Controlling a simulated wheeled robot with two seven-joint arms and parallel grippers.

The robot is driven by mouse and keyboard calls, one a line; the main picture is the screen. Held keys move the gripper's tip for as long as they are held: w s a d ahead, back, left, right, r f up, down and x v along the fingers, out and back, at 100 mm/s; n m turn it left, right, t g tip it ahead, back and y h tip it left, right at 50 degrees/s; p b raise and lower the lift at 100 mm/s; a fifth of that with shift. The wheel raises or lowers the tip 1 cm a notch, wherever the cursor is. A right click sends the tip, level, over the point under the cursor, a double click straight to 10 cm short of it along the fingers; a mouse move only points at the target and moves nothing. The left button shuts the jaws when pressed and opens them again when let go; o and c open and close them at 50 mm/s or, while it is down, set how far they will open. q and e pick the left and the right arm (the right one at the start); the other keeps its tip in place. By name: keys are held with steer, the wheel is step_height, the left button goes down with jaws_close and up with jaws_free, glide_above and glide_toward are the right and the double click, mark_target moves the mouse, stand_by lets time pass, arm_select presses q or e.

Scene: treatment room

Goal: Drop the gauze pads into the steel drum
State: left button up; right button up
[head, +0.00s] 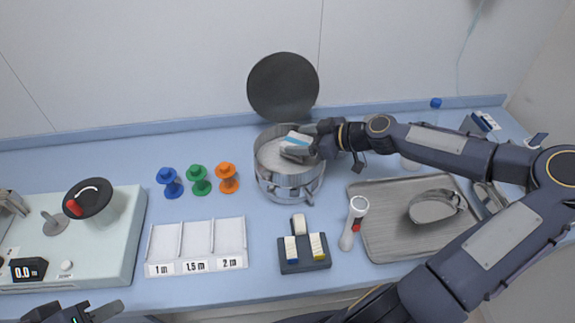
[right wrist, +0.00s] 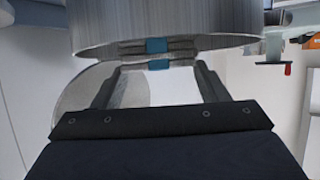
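The open steel drum (head: 289,189) stands at the back middle of the counter, its round dark lid (head: 283,87) raised behind it. My right gripper (head: 304,140) reaches in from the right over the drum's mouth. It is shut on a white gauze pad with a blue band (head: 296,138), tilted at the opening. In the right wrist view the banded pad (right wrist: 158,65) spans the fingertips, close to the shiny drum wall (right wrist: 165,20). A second teal patch above it may be a reflection or another pad. My left gripper (head: 76,313) is open and empty at the bottom left edge.
A steel tray (head: 385,236) with a kidney dish (head: 434,206) lies right of the drum. A red-marked white tool (head: 353,222), a dark block holder (head: 304,263) and a three-slot tray (head: 197,247) stand in front. Blue, green and orange spools (head: 199,179) are left.

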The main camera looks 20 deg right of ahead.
steer(key=o, duration=0.4)
steer(key=v, duration=0.8)
steer(key=shift+a+f, duration=0.1)
steer(key=shift+a, duration=0.05)
stand_by(0.3)
